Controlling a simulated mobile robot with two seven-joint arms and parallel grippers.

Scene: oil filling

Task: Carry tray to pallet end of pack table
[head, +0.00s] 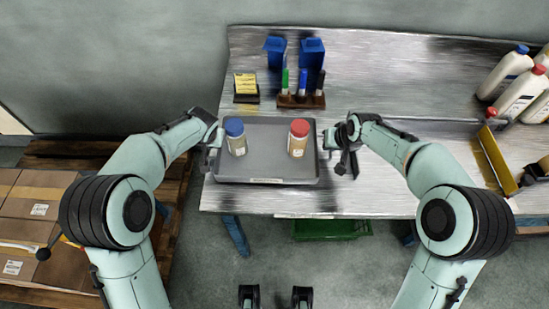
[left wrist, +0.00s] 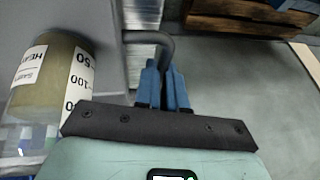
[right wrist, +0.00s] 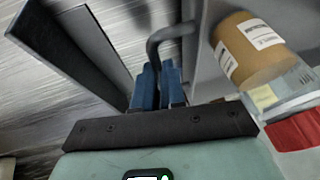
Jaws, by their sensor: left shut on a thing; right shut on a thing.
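The grey tray (head: 268,170) lies at the left end of the metal pack table (head: 400,85), near its front edge. Two labelled jars stand upright in it, one with a blue cap (head: 235,137) and one with a red cap (head: 298,138). My left gripper (head: 211,150) is at the tray's left side, and the left wrist view shows its blue fingers (left wrist: 162,88) shut on the tray's handle (left wrist: 150,40). My right gripper (head: 343,140) is at the right side, its blue fingers (right wrist: 157,85) shut on the other handle (right wrist: 165,38). I cannot tell whether the tray touches the tabletop.
A wooden pallet (head: 70,160) with cardboard boxes (head: 45,205) stands left of the table. Behind the tray are a pen rack (head: 300,101), a yellow note pad (head: 246,86) and blue holders (head: 312,52). Several bottles (head: 505,73) and a yellow-edged part (head: 498,160) are at the right.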

